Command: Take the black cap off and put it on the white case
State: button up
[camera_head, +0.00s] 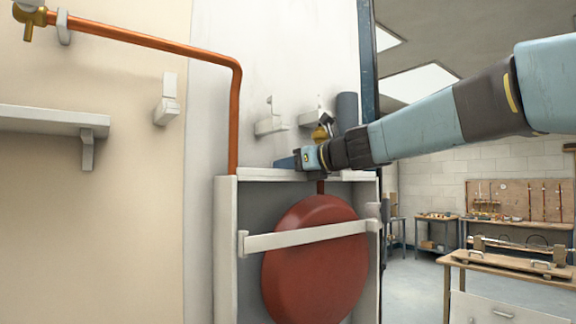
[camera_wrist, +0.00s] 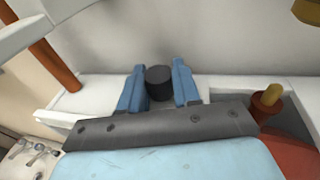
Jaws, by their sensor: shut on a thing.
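My gripper (camera_wrist: 158,86) is shut on the black cap (camera_wrist: 160,83), which sits upright between the two blue fingers. In the head view my gripper (camera_head: 290,162) is at the top edge of the white case (camera_head: 228,230), and the cap is not clearly visible there. In the wrist view the fingers and cap are over or at the case's white top ledge (camera_wrist: 85,92). I cannot tell whether the cap touches it.
A red round vessel (camera_head: 310,260) sits inside the case behind a white strap (camera_head: 300,236). A copper pipe (camera_head: 235,120) runs down to the case's left side. White brackets (camera_head: 270,122) and a dark grey cylinder (camera_head: 347,110) are at the wall above.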

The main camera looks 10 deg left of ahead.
jog(key=shift+w+a+f, duration=0.1)
jog(key=shift+w+f, duration=0.05)
jog(key=shift+f, duration=0.8)
jog(key=o, duration=1.1)
jog(key=shift+c, duration=0.2)
jog(key=shift+a, duration=0.1)
jog(key=c, duration=0.3)
jog(key=shift+o, duration=1)
jog(key=shift+s+d+r, duration=0.2)
jog(key=shift+d+r, duration=0.1)
jog(key=shift+r, duration=0.8)
jog(key=shift+s+d+r, duration=0.25)
jog(key=shift+d+r, duration=0.05)
jog(key=shift+r, duration=0.8)
jog(key=shift+s+d+r, duration=0.2)
jog(key=shift+d+r, duration=0.1)
jog(key=shift+r, duration=0.8)
